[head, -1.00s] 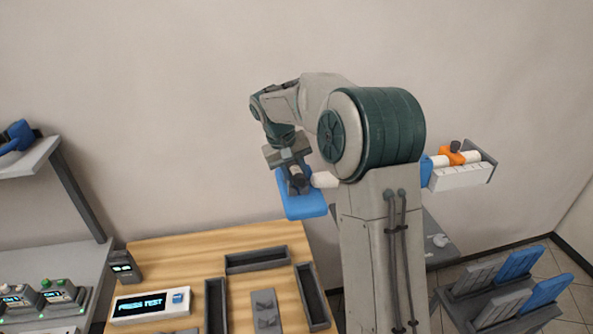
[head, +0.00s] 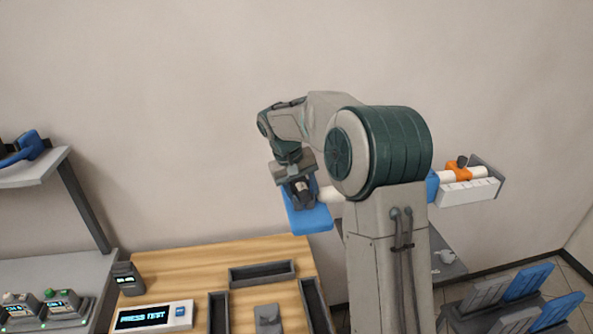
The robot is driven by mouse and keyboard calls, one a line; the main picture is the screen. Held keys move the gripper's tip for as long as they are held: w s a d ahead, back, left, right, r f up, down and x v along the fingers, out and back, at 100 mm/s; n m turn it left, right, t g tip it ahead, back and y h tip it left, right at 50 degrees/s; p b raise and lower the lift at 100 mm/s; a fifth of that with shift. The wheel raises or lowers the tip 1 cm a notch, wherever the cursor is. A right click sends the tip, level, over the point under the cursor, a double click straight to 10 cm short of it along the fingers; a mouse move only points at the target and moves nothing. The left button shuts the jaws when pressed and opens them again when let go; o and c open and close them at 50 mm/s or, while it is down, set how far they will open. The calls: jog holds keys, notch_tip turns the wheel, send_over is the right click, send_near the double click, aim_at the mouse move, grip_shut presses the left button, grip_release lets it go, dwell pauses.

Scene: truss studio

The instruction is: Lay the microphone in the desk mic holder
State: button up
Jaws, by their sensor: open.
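My gripper (head: 303,196) points down in front of a blue panel (head: 307,219), beyond the far right corner of the wooden desk. Its jaws are open; the fingertips are small and dark, and I cannot tell whether they touch the panel. A grey fixture (head: 268,320) lies on the desk among dark trays, cut by the bottom edge; it may be the desk mic holder. I cannot pick out the microphone in this view; my arm hides part of the area behind it.
Dark trays (head: 262,274) and a display box (head: 152,316) reading "PRESS TEST" stand on the wooden desk (head: 205,262). A grey shelf unit (head: 85,202) is at left. At right are a white beam with an orange clamp (head: 457,173) and a rack with blue panels (head: 527,281).

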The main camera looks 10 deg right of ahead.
jog(key=b+v, duration=0.2)
jog(key=v, duration=1.2)
